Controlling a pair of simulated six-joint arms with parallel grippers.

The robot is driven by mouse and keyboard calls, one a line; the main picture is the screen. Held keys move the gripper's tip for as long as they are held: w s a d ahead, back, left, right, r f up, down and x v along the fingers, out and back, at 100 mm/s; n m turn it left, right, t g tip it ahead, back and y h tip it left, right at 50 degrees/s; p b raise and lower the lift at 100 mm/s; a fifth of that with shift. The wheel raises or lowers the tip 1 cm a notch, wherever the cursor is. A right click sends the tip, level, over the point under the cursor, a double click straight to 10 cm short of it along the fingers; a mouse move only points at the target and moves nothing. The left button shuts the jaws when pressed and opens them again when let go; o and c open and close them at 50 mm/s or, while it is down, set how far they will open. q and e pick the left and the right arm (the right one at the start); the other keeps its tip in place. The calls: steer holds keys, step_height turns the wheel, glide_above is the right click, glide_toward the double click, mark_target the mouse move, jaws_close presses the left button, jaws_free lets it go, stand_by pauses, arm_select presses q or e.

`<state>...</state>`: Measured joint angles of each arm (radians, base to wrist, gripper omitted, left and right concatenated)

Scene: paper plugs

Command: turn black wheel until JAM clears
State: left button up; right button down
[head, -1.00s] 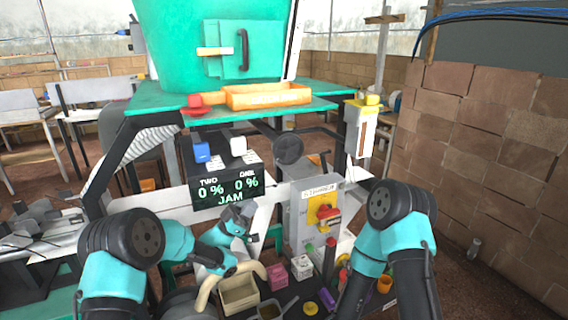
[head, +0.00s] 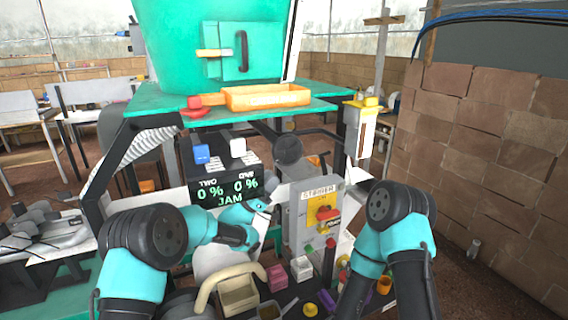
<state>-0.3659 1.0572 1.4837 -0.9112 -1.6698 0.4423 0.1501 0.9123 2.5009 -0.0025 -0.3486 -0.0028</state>
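A dark round disc (head: 288,150), which looks like the black wheel, stands upright behind the panels, right of the display. The black display box (head: 222,192) reads 0 % twice, with JAM in green below. My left gripper (head: 262,207) is in front of the display's lower right corner, below the disc and apart from it in the picture. Its fingers are small and partly hidden, so I cannot tell whether they are open. My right arm comes in at the right and bends down; its gripper does not show.
A grey control panel (head: 318,215) with a red and yellow switch (head: 327,214) stands right of my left gripper. An orange tray (head: 265,97) sits on the green shelf above. A brick wall (head: 490,150) is at right.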

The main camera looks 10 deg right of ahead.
mark_target(284, 165)
arm_select(q)
steer(key=x, duration=0.7)
steer(key=shift+c, duration=0.2)
steer(key=shift+f, duration=0.1)
steer(key=c, duration=0.6)
